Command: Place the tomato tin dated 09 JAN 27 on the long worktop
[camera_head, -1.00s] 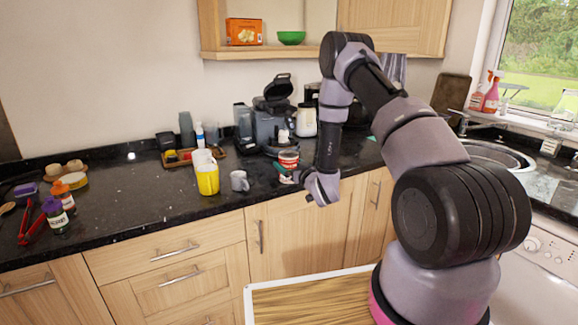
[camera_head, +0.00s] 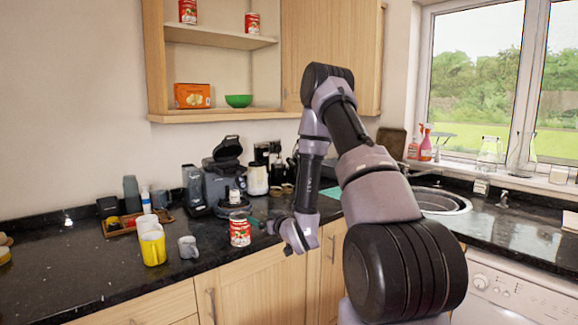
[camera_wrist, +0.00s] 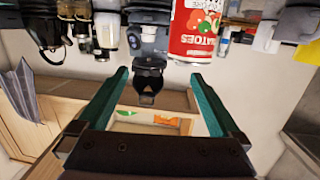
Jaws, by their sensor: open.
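A red and white tomato tin (camera_head: 240,230) stands upright near the front edge of the long black worktop (camera_head: 85,270), right of a grey mug. It also shows, inverted and close, at the top of the wrist view (camera_wrist: 195,30). No date can be read on it. My gripper (camera_head: 262,224) is just right of the tin in the head view. In the wrist view my gripper (camera_wrist: 160,76) has its teal fingers wide apart, with nothing between them. The tin lies beyond the fingertips, apart from them.
The grey mug (camera_head: 188,247) and a yellow container (camera_head: 152,246) stand left of the tin. A dark appliance (camera_head: 228,178) is behind it. Two more red tins, one left (camera_head: 187,12) and one right (camera_head: 252,23), stand on the upper shelf. A sink (camera_head: 440,201) is at the right.

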